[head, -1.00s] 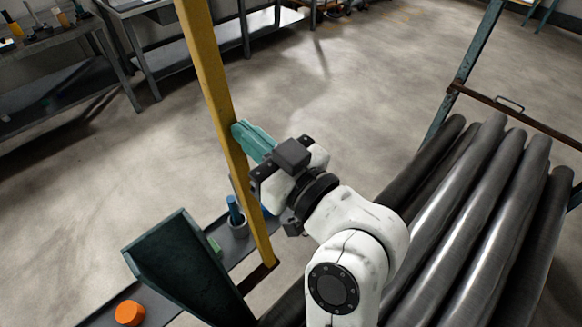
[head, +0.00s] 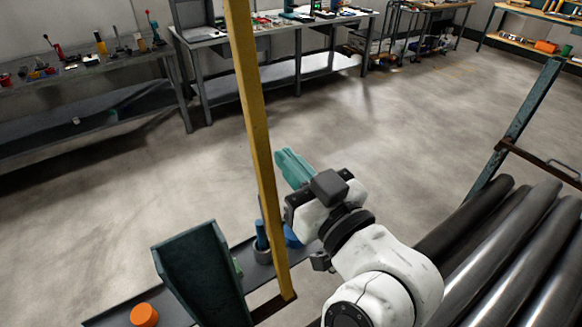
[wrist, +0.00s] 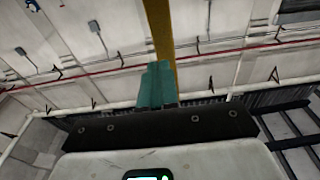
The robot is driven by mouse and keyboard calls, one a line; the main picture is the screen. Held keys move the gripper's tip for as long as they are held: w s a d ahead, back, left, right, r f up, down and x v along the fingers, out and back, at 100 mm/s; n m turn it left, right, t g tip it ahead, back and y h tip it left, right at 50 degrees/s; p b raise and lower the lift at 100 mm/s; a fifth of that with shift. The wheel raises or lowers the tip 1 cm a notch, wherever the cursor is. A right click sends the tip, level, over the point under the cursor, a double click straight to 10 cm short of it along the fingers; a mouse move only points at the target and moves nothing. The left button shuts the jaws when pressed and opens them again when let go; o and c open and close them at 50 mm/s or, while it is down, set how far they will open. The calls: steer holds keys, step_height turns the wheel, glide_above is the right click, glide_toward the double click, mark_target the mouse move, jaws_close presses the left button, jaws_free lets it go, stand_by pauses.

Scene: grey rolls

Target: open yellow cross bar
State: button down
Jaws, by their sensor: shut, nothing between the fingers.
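The yellow cross bar (head: 257,120) stands nearly upright in the head view, rising from its lower end near the dark green post (head: 200,272) and out of the top of the picture. It also shows behind my fingers in the wrist view (wrist: 160,28). In the wrist view the fingers (wrist: 157,84) are together and empty, overlapping the bar's lower visible part. Their exact distance in depth is unclear.
Several dark grey rolls (head: 510,235) lie at the right beside a teal frame post (head: 520,120). A grey ledge (head: 110,318) at lower left holds an orange cylinder (head: 144,315) and a blue item (head: 261,236). Workbenches (head: 290,45) line the back; the floor between is clear.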

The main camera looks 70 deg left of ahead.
steer(key=w+d+r+b, duration=0.1)
steer(key=w+d+b, duration=0.1)
steer(key=d, duration=0.8)
steer(key=shift+w+r+b, duration=0.2)
steer(key=shift+r+b, duration=0.15)
steer(key=shift+b, duration=0.05)
